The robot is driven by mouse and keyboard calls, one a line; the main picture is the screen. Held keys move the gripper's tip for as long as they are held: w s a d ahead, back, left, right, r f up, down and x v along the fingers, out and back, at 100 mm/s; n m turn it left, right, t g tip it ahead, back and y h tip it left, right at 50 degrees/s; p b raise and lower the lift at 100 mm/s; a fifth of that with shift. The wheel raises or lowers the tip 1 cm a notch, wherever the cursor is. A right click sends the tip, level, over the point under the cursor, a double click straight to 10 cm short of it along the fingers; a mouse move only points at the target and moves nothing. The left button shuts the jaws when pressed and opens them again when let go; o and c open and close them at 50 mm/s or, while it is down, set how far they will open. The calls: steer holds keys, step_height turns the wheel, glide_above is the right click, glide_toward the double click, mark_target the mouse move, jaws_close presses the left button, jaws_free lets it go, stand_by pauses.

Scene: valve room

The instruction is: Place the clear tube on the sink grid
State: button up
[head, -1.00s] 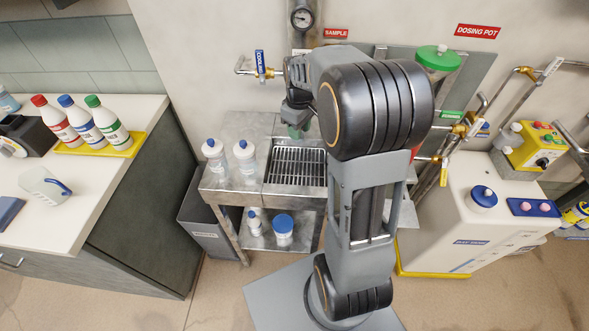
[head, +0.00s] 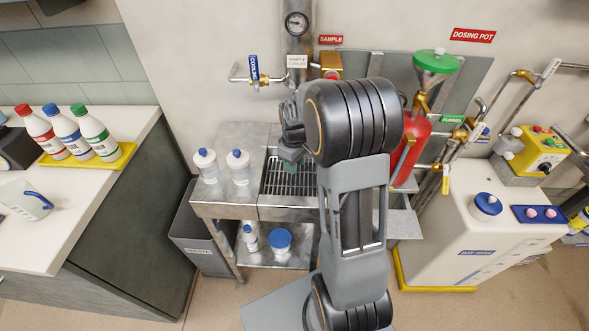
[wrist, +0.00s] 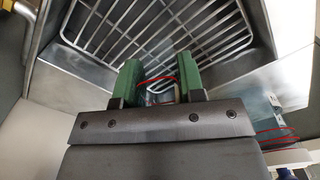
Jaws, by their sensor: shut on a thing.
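My gripper (wrist: 157,82) has green fingers and is shut on the clear tube (wrist: 160,93), of which only a small part with a red line shows between the fingers. The tube's lower end is hard to make out. The sink grid (wrist: 165,25) is a rack of metal bars in the steel sink, just beyond the fingertips in the wrist view. In the head view my gripper (head: 291,155) is over the back part of the sink grid (head: 283,187). The tube cannot be made out there, and I cannot tell whether it touches the grid.
Two white bottles with blue caps (head: 206,166) (head: 239,167) stand on the bench left of the sink. A lower shelf holds a small bottle and a blue-lidded tub (head: 281,240). A red dosing pot (head: 413,135) and brass valves stand at the right.

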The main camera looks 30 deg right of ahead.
steer(key=shift+f, duration=1.4)
steer(key=shift+f, duration=0.2)
steer(key=o, duration=0.9)
